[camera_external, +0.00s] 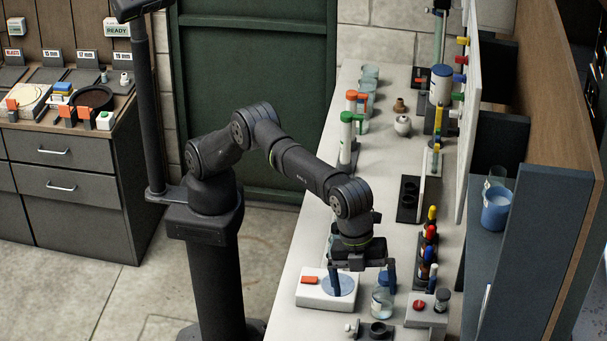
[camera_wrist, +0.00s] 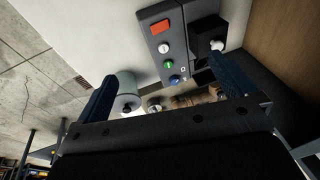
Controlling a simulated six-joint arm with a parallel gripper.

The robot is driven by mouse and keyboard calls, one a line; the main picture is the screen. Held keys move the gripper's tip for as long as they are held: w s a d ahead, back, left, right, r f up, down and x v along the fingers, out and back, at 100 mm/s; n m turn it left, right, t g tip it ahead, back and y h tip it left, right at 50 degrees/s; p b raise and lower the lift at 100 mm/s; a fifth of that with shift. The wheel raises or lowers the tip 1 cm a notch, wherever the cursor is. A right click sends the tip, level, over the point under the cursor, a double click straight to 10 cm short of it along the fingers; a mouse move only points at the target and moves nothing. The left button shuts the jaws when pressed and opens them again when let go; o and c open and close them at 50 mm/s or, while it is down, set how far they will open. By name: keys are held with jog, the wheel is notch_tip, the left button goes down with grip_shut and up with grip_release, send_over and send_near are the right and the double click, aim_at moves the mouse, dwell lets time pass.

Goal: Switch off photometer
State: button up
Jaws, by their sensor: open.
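In the wrist view, a dark grey device (camera_wrist: 174,42) that looks like the photometer lies ahead, past my fingertips. Its panel has a lit red-orange rectangle, with white, green and blue round buttons below it. A black block with a white knob (camera_wrist: 216,45) adjoins it on the right. I cannot match this device surely to one in the external view. My gripper (camera_external: 364,291) points down over the near part of the bench, open and empty. In the wrist view my gripper (camera_wrist: 166,70) has its blue fingers spread, apart from the panel.
A white device with an orange display and a round blue plate (camera_external: 337,285) stands close to my left finger. A glass bottle (camera_external: 382,302) and a box with a red button (camera_external: 419,306) stand close by. Several colour-capped vials (camera_external: 430,238) line the right side of the bench.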

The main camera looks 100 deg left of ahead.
jog(key=shift+s+a+r, duration=0.1)
jog(key=shift+r, duration=0.25)
